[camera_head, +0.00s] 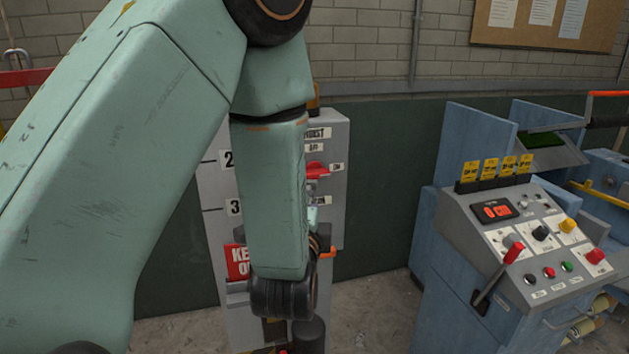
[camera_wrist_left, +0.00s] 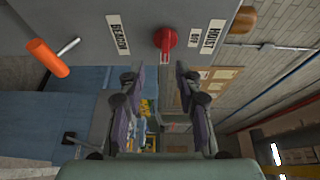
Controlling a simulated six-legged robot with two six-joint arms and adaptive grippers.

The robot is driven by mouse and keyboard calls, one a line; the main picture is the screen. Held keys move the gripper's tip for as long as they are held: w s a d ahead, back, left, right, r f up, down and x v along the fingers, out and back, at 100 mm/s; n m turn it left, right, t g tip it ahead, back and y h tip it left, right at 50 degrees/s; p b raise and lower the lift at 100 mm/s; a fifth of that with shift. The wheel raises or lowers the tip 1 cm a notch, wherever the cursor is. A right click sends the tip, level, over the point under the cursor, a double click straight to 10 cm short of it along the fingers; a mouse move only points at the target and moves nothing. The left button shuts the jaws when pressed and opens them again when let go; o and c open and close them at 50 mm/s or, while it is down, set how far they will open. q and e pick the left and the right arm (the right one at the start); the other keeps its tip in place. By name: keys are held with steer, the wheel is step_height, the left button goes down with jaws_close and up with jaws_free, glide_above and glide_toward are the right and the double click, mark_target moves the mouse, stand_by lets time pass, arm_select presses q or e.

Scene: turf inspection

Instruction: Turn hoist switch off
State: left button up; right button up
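The red hoist switch (camera_head: 317,171) is on the grey panel (camera_head: 334,135), below a label ending in "OIST". My left arm covers the panel's left part and hides most of the left gripper in the head view. In the left wrist view, the red switch (camera_wrist_left: 165,40) sits between the HOIST label (camera_wrist_left: 212,37) and the BEACON label (camera_wrist_left: 118,36). My right gripper is not in view.
An orange-handled lever (camera_wrist_left: 48,58) sticks out near the BEACON label. A blue console (camera_head: 510,240) with knobs, buttons and a red-tipped lever stands at the right. A cork board (camera_head: 545,25) hangs on the brick wall. Some floor between panel and console is clear.

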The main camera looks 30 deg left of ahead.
mark_target(316, 177)
arm_select(q)
steer(key=x, duration=0.2)
steer(key=p+x, duration=0.1)
steer(key=x, duration=0.4)
steer(key=shift+w+a+r+p, duration=0.2)
steer(key=shift+r+p, duration=0.1)
steer(key=shift+r, duration=0.05)
steer(key=shift+w, duration=0.15)
steer(key=shift+d+r, duration=0.25)
steer(key=shift+w+a+f, duration=0.3)
steer(key=shift+w+a, duration=0.05)
steer(key=shift+c, duration=1.3)
steer(key=shift+s+d+r, duration=0.2)
jaws_close()
